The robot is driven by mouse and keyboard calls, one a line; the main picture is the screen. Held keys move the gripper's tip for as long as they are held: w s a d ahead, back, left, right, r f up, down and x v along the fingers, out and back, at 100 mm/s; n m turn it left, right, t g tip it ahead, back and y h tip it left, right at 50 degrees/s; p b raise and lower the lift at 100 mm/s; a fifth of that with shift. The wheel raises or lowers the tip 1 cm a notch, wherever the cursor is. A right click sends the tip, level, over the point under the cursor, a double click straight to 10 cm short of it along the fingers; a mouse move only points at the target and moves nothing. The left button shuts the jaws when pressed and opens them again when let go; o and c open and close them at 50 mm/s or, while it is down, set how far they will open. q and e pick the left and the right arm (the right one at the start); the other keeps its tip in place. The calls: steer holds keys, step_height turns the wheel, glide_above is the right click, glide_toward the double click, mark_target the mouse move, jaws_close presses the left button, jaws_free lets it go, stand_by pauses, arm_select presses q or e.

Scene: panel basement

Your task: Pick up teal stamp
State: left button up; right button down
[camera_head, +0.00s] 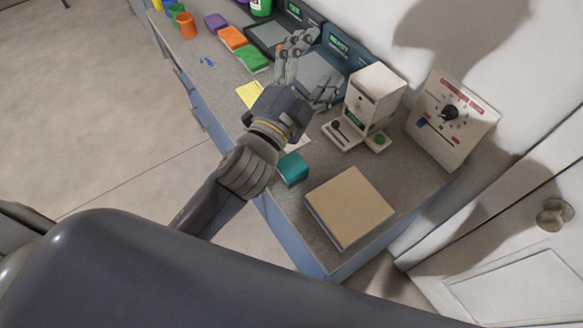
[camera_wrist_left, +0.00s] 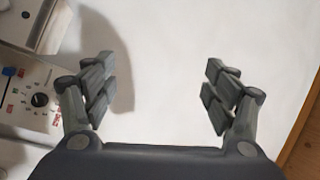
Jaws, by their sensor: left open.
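The teal stamp (camera_head: 292,168) appears to be the small teal block on the counter, left of the tan board, in the head view. My left gripper (camera_head: 308,72) is above the counter, beyond the teal block and left of the white device. Its fingers are spread apart with nothing between them. In the left wrist view the left gripper (camera_wrist_left: 160,90) is open and faces a blank white wall; the teal block is not in that view. My right gripper is not in view.
A tan board (camera_head: 349,207) lies near the counter's front corner. A white device (camera_head: 374,97) and a dial panel (camera_head: 452,119) stand along the wall. Orange (camera_head: 233,38) and green (camera_head: 252,60) blocks, cups and screens occupy the far counter. A door (camera_head: 520,240) is at right.

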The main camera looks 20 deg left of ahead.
arm_select(q)
steer(key=s+d+r+m+g+h, duration=0.45)
steer(key=d+r+m+h, duration=0.7)
steer(key=m, duration=0.55)
steer(key=s+d+f+m+g+h, duration=0.2)
steer(key=s+d+m+g+h, duration=0.45)
steer(key=m+g, duration=0.4)
steer(key=m+g+y, duration=0.5)
steer(key=m+y, duration=1.4)
steer(key=y, duration=0.3)
glide_toward(292, 164)
steer(key=shift+s, duration=0.45)
steer(key=shift+a+f, duration=0.2)
steer(key=shift+f, duration=0.1)
step_height(292, 164, down, 5)
steer(key=shift+d+r+p, duration=0.1)
steer(key=shift+r+p, duration=0.1)
steer(key=shift+p, duration=0.6)
steer(key=shift+f+p, duration=0.45)
steer(key=shift+f, duration=0.05)
step_height(292, 164, down, 4)
steer(key=shift+w+d+f+p, duration=0.1)
steer(key=shift+w+d+p, duration=0.1)
steer(key=shift+p, duration=0.85)
steer(key=shift+f, duration=0.2)
steer(key=c, duration=1.2)
